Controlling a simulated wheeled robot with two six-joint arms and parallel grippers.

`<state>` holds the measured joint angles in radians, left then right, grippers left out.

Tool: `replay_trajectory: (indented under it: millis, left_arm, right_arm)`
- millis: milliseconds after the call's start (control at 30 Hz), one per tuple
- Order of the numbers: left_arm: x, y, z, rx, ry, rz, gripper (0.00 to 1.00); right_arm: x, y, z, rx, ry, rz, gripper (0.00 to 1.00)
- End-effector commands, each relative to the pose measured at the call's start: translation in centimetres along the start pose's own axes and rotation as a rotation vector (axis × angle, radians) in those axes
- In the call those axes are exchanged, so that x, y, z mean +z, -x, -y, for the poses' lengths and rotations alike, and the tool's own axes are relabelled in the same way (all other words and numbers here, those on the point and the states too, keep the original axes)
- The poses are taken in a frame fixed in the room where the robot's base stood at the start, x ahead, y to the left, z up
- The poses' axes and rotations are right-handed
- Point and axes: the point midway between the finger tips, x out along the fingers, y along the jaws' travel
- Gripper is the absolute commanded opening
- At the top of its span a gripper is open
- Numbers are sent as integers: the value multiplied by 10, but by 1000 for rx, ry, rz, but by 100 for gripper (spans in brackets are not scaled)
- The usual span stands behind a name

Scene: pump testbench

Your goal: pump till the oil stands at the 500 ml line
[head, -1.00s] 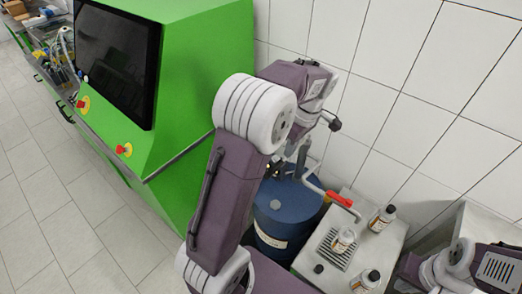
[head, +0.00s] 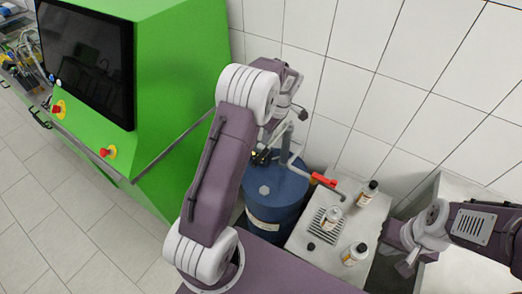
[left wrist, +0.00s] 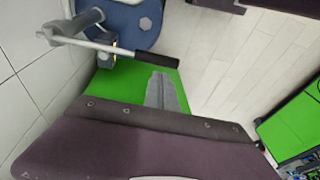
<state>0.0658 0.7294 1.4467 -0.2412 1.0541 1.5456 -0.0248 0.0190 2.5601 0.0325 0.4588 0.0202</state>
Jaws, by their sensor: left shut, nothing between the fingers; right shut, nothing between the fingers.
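A blue drum (head: 276,205) stands by the tiled wall with a hand pump on top. The oil level and any 500 ml line are too small to read. In the left wrist view the pump's lever with a black grip (left wrist: 143,57) crosses above the drum top. My left gripper (left wrist: 163,78) is shut and empty, its tips close to the grip; contact is unclear. My right gripper (head: 406,266) is at the right, beside the bench, empty.
A pale bench (head: 300,232) carries the grate (head: 318,228), another bottle at the back (head: 368,190) and one at the front (head: 355,253). A green machine (head: 180,80) with a dark screen stands left. A pale box (head: 460,265) stands right.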

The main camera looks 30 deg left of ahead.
Motion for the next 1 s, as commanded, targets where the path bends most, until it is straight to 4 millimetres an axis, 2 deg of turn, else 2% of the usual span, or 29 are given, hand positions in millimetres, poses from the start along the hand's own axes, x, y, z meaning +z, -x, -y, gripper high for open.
replay_trajectory:
  millis: [200, 400, 600, 867, 1000]
  left_arm:
    - [0, -45, 2, -5, -1, 1, 0]
    - [-1, -73, 1, -2, 0, 1, 0]
    - [0, -84, 0, 0, 0, 0, 0]
    - [0, -84, 0, 1, 0, 0, 0]
    - [2, -92, 0, 18, 3, 0, 0]
  right_arm:
    - [-2, 14, 0, 0, 0, 0, 0]
    - [-3, 25, 0, 0, 0, 0, 0]
    - [-3, 26, 0, 0, 0, 0, 0]
    - [-3, 25, 0, 0, 0, 0, 0]
    - [-2, 14, 0, 0, 0, 0, 0]
